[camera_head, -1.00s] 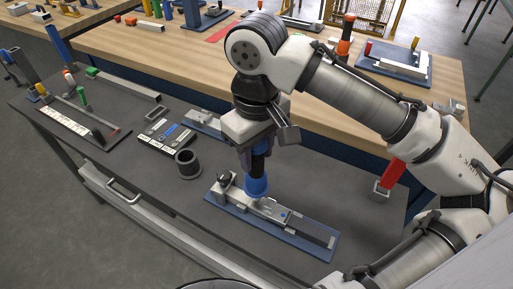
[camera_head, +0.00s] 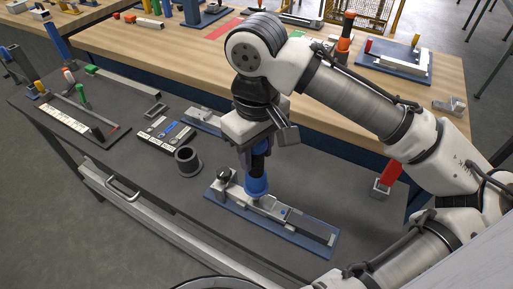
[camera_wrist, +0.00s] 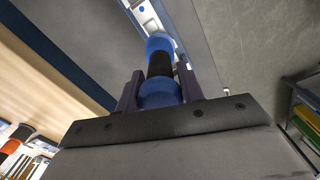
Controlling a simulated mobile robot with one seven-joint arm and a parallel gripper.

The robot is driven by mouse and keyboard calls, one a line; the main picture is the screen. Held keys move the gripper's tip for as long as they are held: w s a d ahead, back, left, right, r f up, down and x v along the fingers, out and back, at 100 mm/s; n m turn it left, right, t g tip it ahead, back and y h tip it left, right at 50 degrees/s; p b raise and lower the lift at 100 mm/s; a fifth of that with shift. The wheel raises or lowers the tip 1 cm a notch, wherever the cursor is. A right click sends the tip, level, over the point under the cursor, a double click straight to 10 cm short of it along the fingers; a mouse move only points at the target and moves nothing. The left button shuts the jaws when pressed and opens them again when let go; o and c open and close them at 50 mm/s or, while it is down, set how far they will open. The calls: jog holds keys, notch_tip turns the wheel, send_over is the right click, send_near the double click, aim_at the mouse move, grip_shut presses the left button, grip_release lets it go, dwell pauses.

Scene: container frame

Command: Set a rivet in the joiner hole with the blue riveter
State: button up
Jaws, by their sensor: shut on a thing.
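My gripper (camera_head: 258,155) is shut on the blue riveter (camera_head: 257,187), which has a black middle band. The riveter hangs upright with its blue lower end over the light metal joiner piece (camera_head: 272,211) on the blue base plate (camera_head: 314,246). I cannot tell whether its tip touches the joiner; the hole is hidden under it. In the wrist view the riveter (camera_wrist: 159,64) stands between my two dark fingers, and its far end covers part of the pale joiner strip.
A dark hollow cylinder (camera_head: 188,162) and a labelled dark tray (camera_head: 165,134) stand left of the base plate.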

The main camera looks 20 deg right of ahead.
jog(key=shift+f, duration=0.45)
dwell(0.3)
notch_tip(320, 180, up, 5)
jog(key=p, duration=0.4)
jog(key=shift+r+p, duration=0.9)
jog(key=shift+r, duration=0.4)
jog(key=shift+f, duration=0.15)
